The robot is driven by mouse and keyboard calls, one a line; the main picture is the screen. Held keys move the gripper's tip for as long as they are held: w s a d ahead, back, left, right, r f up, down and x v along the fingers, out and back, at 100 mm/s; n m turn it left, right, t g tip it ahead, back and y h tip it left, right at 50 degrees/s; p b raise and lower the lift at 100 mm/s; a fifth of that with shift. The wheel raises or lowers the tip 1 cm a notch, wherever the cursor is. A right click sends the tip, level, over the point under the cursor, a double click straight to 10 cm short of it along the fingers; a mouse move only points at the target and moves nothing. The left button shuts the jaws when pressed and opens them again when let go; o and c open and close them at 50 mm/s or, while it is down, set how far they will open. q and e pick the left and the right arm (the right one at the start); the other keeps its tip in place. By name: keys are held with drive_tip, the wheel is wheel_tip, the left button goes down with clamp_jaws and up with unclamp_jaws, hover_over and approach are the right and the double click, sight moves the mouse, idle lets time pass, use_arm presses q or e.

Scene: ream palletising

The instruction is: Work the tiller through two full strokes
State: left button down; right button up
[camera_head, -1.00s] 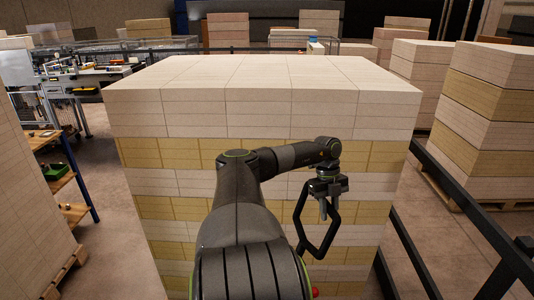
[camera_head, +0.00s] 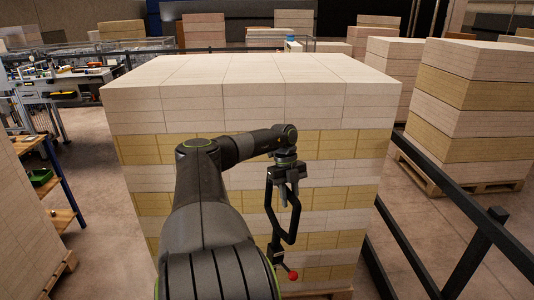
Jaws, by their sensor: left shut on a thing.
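The tiller (camera_head: 293,228) is a black loop handle on a dark stem, with a red knob (camera_head: 293,276) low down on its right side. It stands in front of the tall ream stack (camera_head: 245,105). My left gripper (camera_head: 284,195) points down at the top of the tiller loop and is shut on its upper bar. The gripper body partly covers that bar. What the tiller joins at its foot is hidden behind my left arm and below the picture. My right gripper is not in view.
The stack of white and tan layers fills the middle, close beyond the tiller. Black rails (camera_head: 440,197) run along the right, with another palletised stack (camera_head: 473,105) behind them. A shelf (camera_head: 62,217) and a part-seen stack stand at left. Some floor shows between.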

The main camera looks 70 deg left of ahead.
use_arm(q)
drive_tip(key=shift+w+a+r, duration=0.1)
drive_tip(key=shift+w, duration=0.1)
drive_tip(key=shift+s, duration=0.75)
drive_tip(key=shift+s+r, duration=0.1)
drive_tip(key=shift+s, duration=1)
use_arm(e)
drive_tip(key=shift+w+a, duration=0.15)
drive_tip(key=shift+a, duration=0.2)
